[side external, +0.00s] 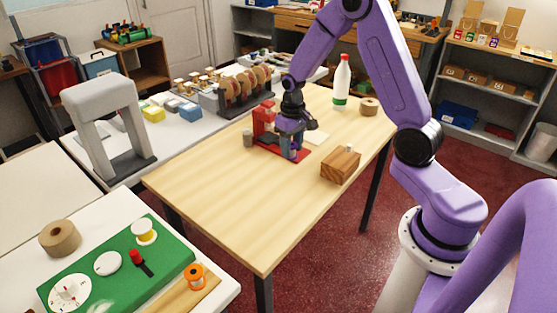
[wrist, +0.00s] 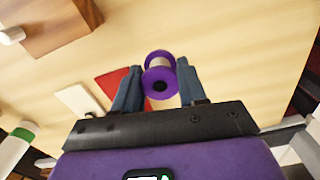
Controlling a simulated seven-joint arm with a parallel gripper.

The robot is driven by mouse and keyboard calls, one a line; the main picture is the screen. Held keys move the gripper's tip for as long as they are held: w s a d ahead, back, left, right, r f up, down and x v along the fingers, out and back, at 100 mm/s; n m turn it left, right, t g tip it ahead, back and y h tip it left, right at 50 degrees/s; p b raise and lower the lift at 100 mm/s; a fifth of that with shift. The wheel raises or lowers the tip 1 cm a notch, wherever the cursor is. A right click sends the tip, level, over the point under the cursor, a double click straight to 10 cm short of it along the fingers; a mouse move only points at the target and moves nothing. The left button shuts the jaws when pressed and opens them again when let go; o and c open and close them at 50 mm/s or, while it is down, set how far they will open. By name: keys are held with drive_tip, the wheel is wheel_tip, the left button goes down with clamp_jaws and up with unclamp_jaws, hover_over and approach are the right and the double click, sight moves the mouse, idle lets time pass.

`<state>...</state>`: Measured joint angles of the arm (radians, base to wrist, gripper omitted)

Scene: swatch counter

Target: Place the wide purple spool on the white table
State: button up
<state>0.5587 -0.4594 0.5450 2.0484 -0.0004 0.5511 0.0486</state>
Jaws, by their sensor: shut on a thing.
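A purple spool (wrist: 160,62) with wide purple flanges and a pale middle sits between the two fingers of my gripper (wrist: 158,85) in the wrist view. My gripper (side external: 293,153) is shut on it, low over the wooden table (side external: 220,190) beside a red stand (side external: 264,122). In the side view the fingers mostly hide the spool. A white table (side external: 215,295) stands at the lower left, with a green mat (side external: 90,262) on it. The mat holds a yellow-wound spool, white discs and a red-handled tool.
A wooden block (side external: 341,165), a white bottle (side external: 341,82) and a tape roll (side external: 369,105) stand on the wooden table. A tan roll (side external: 59,238) and an orange spool (side external: 195,277) are on the white table. A grey arch (side external: 105,125) stands behind. The wooden table's near part is clear.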

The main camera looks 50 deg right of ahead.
drive_tip(key=w+f, duration=0.2)
drive_tip(key=w+d+f, duration=0.1)
drive_tip(key=w+f, duration=0.3)
drive_tip(key=shift+w+d+f, duration=0.15)
drive_tip(key=shift+d+f, duration=0.05)
drive_tip(key=shift+d, duration=0.05)
drive_tip(key=shift+w+f, duration=0.15)
drive_tip(key=shift+f, duration=1.55)
drive_tip(key=shift+f, duration=0.2)
drive_tip(key=o, duration=1.1)
drive_tip(key=shift+r, duration=0.15)
